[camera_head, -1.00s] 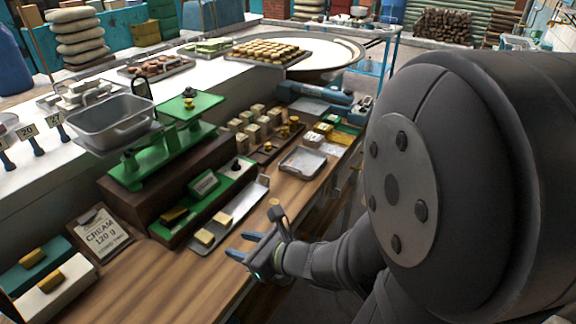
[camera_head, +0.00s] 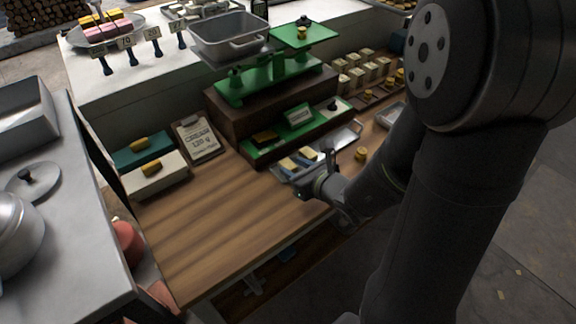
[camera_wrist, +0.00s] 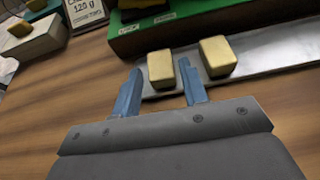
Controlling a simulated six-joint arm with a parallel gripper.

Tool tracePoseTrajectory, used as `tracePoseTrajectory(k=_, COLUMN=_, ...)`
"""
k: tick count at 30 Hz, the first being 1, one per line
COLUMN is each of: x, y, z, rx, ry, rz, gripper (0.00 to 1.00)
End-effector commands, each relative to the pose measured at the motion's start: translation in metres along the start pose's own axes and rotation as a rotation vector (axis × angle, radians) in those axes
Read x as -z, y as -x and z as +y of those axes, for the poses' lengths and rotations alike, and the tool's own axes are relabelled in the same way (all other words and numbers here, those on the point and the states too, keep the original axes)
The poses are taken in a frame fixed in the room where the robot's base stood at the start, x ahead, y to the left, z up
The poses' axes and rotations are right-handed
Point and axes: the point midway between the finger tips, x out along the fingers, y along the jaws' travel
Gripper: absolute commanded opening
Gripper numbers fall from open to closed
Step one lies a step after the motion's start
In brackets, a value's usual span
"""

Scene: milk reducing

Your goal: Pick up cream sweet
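Two cream-coloured sweets, a left one (camera_wrist: 161,69) and a right one (camera_wrist: 217,56), sit side by side on a long metal tray (camera_wrist: 275,47). My gripper (camera_wrist: 160,70) is open, with its blue fingers pointing at the tray. The left sweet lies in the gap between the fingertips; the right sweet is just outside the right finger. Whether the fingers touch a sweet I cannot tell. In the head view my gripper (camera_head: 298,158) is over the tray's near end and partly hides the sweets.
A clipboard card reading "CREAM 120 g" (camera_head: 197,138) lies left of the green-topped stand (camera_head: 262,148). A green scale (camera_head: 262,80) with a grey pan (camera_head: 230,35) stands behind. A small golden piece (camera_head: 361,154) sits right of the gripper. The wooden counter (camera_head: 215,215) is clear in front.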

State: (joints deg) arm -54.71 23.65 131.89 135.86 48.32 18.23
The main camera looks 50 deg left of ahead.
Motion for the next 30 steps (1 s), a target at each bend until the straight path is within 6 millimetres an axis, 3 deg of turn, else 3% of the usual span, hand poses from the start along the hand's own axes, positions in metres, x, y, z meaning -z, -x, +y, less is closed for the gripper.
tracePoseTrajectory(k=7, x=0.002, y=-0.029, z=0.001, rx=-0.002, ry=-0.001, rz=0.001, gripper=0.4)
tracePoseTrajectory(k=16, x=0.002, y=-0.034, z=0.001, rx=-0.001, ry=0.0, rz=0.0, gripper=0.4)
tracePoseTrajectory(k=17, x=0.002, y=-0.034, z=0.001, rx=-0.001, ry=0.0, rz=0.001, gripper=0.38)
tracePoseTrajectory(k=22, x=0.002, y=-0.034, z=0.001, rx=-0.001, ry=0.0, rz=0.001, gripper=0.07)
tracePoseTrajectory(k=30, x=0.001, y=-0.034, z=0.001, rx=-0.001, ry=0.0, rz=0.0, gripper=0.07)
